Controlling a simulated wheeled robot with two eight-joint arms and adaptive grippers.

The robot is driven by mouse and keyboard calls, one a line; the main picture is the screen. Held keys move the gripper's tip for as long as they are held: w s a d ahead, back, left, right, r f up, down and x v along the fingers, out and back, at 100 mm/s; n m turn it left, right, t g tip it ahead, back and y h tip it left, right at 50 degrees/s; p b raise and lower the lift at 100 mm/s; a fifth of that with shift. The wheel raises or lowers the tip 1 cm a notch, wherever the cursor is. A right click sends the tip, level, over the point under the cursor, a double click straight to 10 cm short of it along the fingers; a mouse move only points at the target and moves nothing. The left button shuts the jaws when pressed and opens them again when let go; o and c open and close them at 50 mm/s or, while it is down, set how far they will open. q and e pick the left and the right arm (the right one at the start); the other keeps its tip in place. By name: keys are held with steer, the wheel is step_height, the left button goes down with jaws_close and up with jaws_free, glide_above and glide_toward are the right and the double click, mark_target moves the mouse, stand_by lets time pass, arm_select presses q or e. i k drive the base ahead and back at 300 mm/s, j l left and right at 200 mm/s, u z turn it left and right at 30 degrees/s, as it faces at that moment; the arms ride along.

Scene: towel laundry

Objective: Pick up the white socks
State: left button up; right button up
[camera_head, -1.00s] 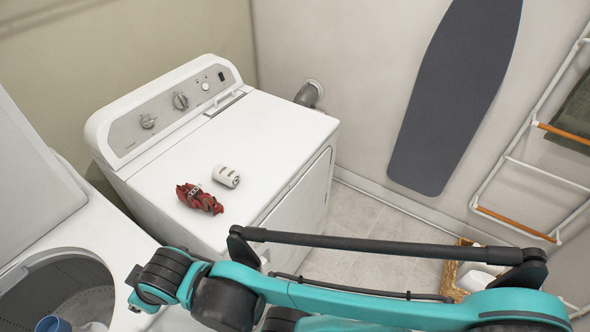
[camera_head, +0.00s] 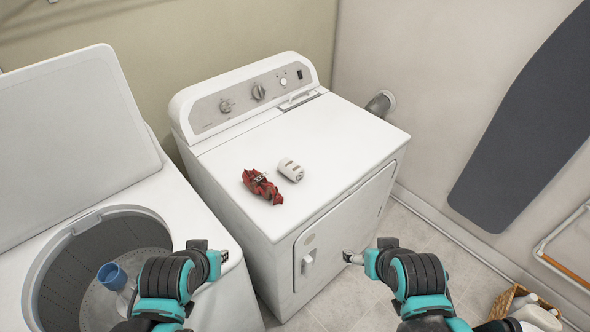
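The white socks (camera_head: 291,170) look like a small rolled white bundle with dark marks, lying on top of the white dryer (camera_head: 340,130). A crumpled red cloth (camera_head: 262,187) lies just left of them, with a small gap between. My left gripper (camera_head: 222,256) is low in front of the washer and dryer, left of and nearer than the socks. My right gripper (camera_head: 352,257) is in front of the dryer's door side, right of and nearer than the socks. Both are apart from the socks. Their fingers are too small and edge-on to read.
The open washer (camera_head: 180,205) stands left, its lid (camera_head: 70,140) raised and a blue cup (camera_head: 112,276) in its drum. A grey ironing board (camera_head: 525,125) hangs on the right wall. A wicker basket (camera_head: 505,300) with bottles sits on the floor. Most of the dryer top is clear.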

mark_target(293, 171)
steer(key=i+l+z, duration=0.75)
steer(key=j, duration=0.1)
